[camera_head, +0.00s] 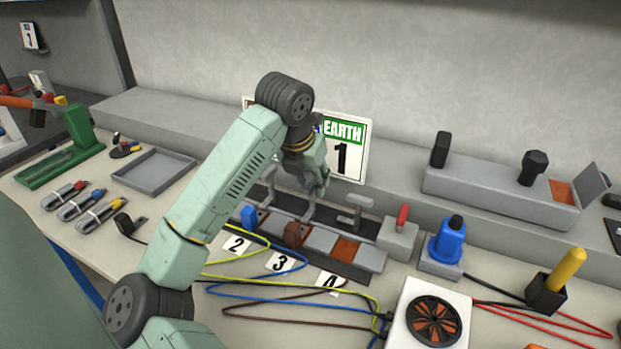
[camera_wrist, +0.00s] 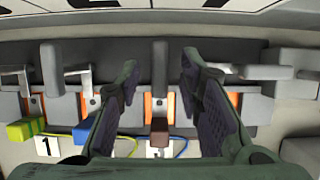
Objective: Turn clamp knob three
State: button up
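A grey clamp block holds a row of grey T-shaped knobs. Clamp knob three (camera_wrist: 160,68) is the middle one in the wrist view, in line with a brown plug (camera_wrist: 158,136) and a partly hidden number card. The brown plug also shows in the head view (camera_head: 294,234), near card 3 (camera_head: 281,262). My gripper (camera_wrist: 160,100) is open, with one dark finger on each side of knob three and visible gaps between. In the head view my gripper (camera_head: 314,180) points down over the clamp row and partly hides that knob.
Neighbouring knobs stand close on the left (camera_wrist: 76,72) and right (camera_head: 356,206). A blue plug (camera_head: 248,216) sits left of the brown one. A red-handled switch (camera_head: 402,218) is right of the row. The number 1 EARTH sign (camera_head: 350,150) stands behind. Loose cables lie in front.

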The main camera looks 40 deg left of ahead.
jog(key=shift+c, duration=0.4)
grip_shut()
jog(key=shift+f+m+b, duration=0.1)
jog(key=shift+m+b, duration=0.2)
jog(key=shift+b, duration=0.05)
jog(key=shift+a+f+m+h+b, duration=0.15)
jog(key=shift+m+h+b, duration=0.35)
jog(key=shift+m+b, duration=0.4)
jog(key=m+h, duration=0.1)
jog(key=m, duration=0.1)
jog(key=m+b, duration=0.1)
jog(key=m, duration=0.1)
jog(key=shift+a+r+m+h+b, duration=0.2)
jog(key=shift+m+h+b, duration=0.1)
jog(key=shift+h, duration=0.1)
jog(key=m+h, duration=0.1)
jog(key=m, duration=0.1)
jog(key=m+g+p, duration=0.1)
jog(key=m, duration=0.2)
jog(key=shift+w+a+r+h, duration=0.1)
jog(key=shift+w+r+h, duration=0.05)
jog(key=shift+h, duration=0.25)
jog(key=m+g+p, duration=0.1)
jog(key=m, duration=0.2)
jog(key=m+g+p, duration=0.1)
jog(key=m, duration=0.2)
jog(key=shift+w+a+h+p, duration=0.1)
jog(key=shift+w+h+p, duration=0.05)
jog(key=shift+h+p, duration=0.2)
